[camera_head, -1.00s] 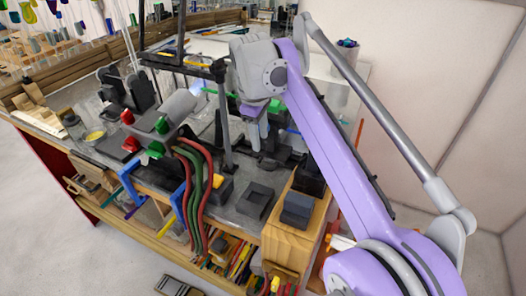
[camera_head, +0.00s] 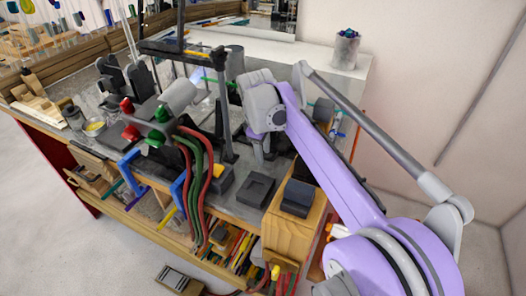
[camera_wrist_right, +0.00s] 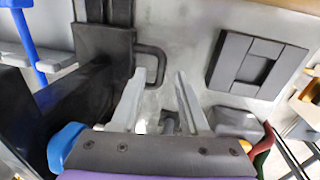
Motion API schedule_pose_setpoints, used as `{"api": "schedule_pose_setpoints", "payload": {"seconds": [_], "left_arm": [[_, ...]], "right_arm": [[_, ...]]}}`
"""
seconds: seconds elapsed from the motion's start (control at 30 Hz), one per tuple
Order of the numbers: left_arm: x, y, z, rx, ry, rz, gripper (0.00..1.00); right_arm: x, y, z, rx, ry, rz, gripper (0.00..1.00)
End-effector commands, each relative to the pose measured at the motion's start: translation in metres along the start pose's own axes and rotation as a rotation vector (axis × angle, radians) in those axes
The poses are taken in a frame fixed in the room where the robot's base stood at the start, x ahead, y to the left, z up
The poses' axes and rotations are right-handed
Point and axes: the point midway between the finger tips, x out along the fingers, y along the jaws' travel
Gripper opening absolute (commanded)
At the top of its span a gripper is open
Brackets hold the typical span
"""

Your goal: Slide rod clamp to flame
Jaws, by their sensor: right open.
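A grey torch (camera_head: 178,97) with red and green knobs stands on the bench, with a pale bluish glow at its far end that may be the flame. A black upright post (camera_head: 222,110) stands right of it, with a thin green rod near its top; I cannot tell if this is the rod clamp. My right gripper (camera_head: 259,152) is low over the bench, right of the post. In the right wrist view its two fingers (camera_wrist_right: 160,80) are apart and empty. A black block (camera_wrist_right: 104,45) with a loop handle (camera_wrist_right: 156,62) is just beyond the left finger. My left gripper is not seen.
A dark square tray (camera_head: 255,189) lies in front, and a dark block (camera_head: 298,197) sits on a wooden cabinet (camera_head: 290,235). Red and green hoses (camera_head: 195,175) hang over the bench's front edge. A grey cup (camera_head: 345,48) stands on the white surface behind.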

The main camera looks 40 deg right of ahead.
Motion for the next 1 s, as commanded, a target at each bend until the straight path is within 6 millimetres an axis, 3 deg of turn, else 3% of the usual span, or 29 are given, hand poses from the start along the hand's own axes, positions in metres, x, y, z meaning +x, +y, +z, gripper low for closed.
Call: {"api": "schedule_pose_setpoints", "payload": {"seconds": [0.17, 0.4, 1.0], "left_arm": [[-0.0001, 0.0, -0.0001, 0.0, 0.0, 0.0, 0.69], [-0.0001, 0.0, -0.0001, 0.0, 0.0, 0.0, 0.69], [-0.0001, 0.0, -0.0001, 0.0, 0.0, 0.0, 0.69]], "right_arm": [[-0.0002, 0.0001, -0.0001, 0.0, 0.0, 0.0, 0.43], [-0.0004, 0.0, -0.0001, 0.0, 0.0, 0.0, 0.0], [-0.0006, 0.0001, -0.0001, 0.0, 0.0, 0.0, 0.0]]}}
